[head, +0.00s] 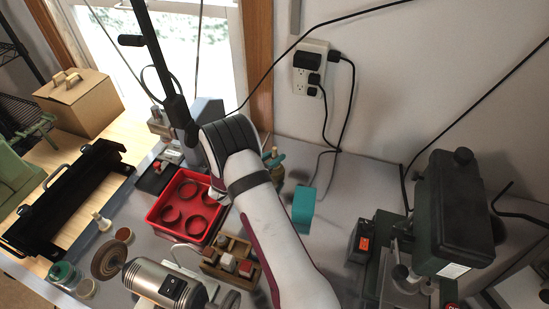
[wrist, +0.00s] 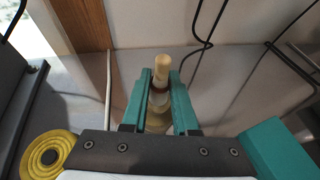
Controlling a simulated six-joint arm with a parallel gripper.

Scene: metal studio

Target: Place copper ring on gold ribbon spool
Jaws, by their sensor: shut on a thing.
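My gripper (wrist: 160,78) has teal fingers on both sides of a slim, bottle-like thing (wrist: 158,104) with a cream top and a brown band. The fingers are shut on it, and it looks upright. In the head view my gripper (head: 274,156) shows just right of my white arm, partly hidden. A gold spool (wrist: 48,156) with a dark centre lies at the lower left of the wrist view, left of my gripper. It seems hidden by my arm in the head view.
The red tray (head: 157,217) stands left of my arm, with a wooden block holder (head: 212,268) in front. A teal block (head: 303,210) is to the right. A dark green machine (head: 455,215) stands at far right.

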